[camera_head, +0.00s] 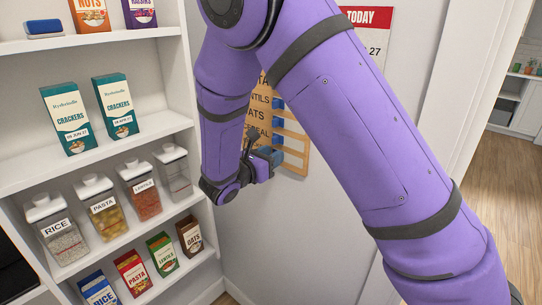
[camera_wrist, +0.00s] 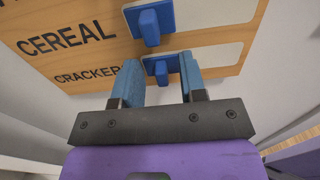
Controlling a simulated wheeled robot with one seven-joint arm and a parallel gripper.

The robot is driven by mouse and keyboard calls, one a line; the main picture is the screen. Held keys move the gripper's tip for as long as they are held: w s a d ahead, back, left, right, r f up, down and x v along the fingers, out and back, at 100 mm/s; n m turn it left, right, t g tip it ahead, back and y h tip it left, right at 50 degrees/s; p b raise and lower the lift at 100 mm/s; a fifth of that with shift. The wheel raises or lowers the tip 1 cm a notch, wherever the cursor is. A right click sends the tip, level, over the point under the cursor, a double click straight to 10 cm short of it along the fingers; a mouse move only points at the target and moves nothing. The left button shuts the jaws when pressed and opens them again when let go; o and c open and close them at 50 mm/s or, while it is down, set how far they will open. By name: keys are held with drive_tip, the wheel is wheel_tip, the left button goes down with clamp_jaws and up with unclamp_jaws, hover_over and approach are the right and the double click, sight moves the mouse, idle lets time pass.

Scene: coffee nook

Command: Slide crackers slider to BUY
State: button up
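A wooden list board (camera_head: 294,158) with blue sliders hangs on the wall, partly hidden behind my arm. In the wrist view, the row lettered CRACKERS is the lowest one in sight on the board (camera_wrist: 95,87). Its blue crackers slider (camera_wrist: 161,71) sits near the left end of a pale slot (camera_wrist: 226,60). My gripper (camera_wrist: 161,70) is open, with one blue finger left of this slider and the other right of it. I cannot tell whether either finger touches it. In the head view, my gripper (camera_head: 264,163) is at the board's lower part.
The blue cereal slider (camera_wrist: 150,27) is just above, near the left of its own slot. A white shelf (camera_head: 150,147) with cracker boxes (camera_head: 116,107), jars and packets stands to the left. A calendar (camera_head: 370,30) hangs behind my arm. A doorway opens to the right.

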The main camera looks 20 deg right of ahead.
clamp_jaws()
drive_tip(key=shift+s+d, duration=0.5)
drive_tip(key=shift+s, duration=0.35)
drive_tip(key=shift+s+d, duration=0.5)
drive_tip(key=shift+s, duration=0.35)
unclamp_jaws()
approach(290, 156)
drive_tip(key=v, duration=0.4)
drive_tip(key=shift+s+a+r, duration=0.1)
